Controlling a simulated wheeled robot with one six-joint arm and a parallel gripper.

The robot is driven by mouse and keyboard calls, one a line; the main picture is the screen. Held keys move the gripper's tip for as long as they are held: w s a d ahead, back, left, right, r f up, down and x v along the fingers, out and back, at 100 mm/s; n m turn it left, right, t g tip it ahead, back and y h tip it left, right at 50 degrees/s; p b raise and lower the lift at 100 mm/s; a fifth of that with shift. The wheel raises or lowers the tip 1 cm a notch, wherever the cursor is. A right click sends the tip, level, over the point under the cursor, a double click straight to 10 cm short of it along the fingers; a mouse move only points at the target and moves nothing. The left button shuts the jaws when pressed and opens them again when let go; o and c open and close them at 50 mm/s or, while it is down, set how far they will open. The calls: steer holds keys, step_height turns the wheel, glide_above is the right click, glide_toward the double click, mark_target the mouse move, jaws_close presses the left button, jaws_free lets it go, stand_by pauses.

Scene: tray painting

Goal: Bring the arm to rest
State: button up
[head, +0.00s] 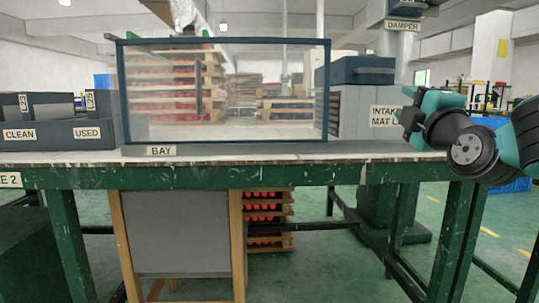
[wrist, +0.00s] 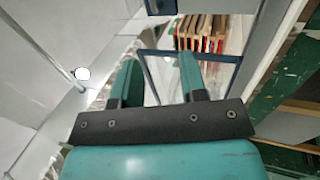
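My gripper (wrist: 160,68) shows in the wrist view with its two teal fingers apart and nothing between them. It is open and empty. In the head view my teal and black arm (head: 468,148) is raised at the right, in front of and above the right end of the table. My fingertips cannot be made out clearly in the head view.
The green-framed table (head: 300,174) spans the head view. On it stand the clear-fronted bay (head: 225,141) with a dark blue frame, the CLEAN and USED holders (head: 55,134) at left, and a blue box (head: 361,70) on a grey cabinet at right. A grey panel (head: 175,235) stands below.

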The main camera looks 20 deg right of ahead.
steer(key=a+f+m+g+y+p, duration=0.1)
steer(key=a+f+g+y+p, duration=0.2)
steer(key=a, duration=0.4)
steer(key=s+a+f+m+g+y, duration=0.1)
steer(key=a+f+g+y, duration=0.3)
steer(key=a, duration=0.3)
steer(key=a+f+m+g+y+p, duration=0.1)
steer(key=a+f+g+y+p, duration=0.2)
steer(key=a, duration=0.4)
steer(key=s+a+f+m+g+p, duration=0.1)
steer(key=s+a+f+m+g, duration=0.15)
steer(key=s+g, duration=0.45)
steer(key=s+a+f+m+g+p, duration=0.2)
steer(key=s+a+f+g, duration=0.2)
steer(key=s, duration=0.6)
step_height(320, 180, up, 38)
steer(key=p, duration=3.7)
steer(key=shift+w+f, duration=0.15)
steer(key=shift+w, duration=0.25)
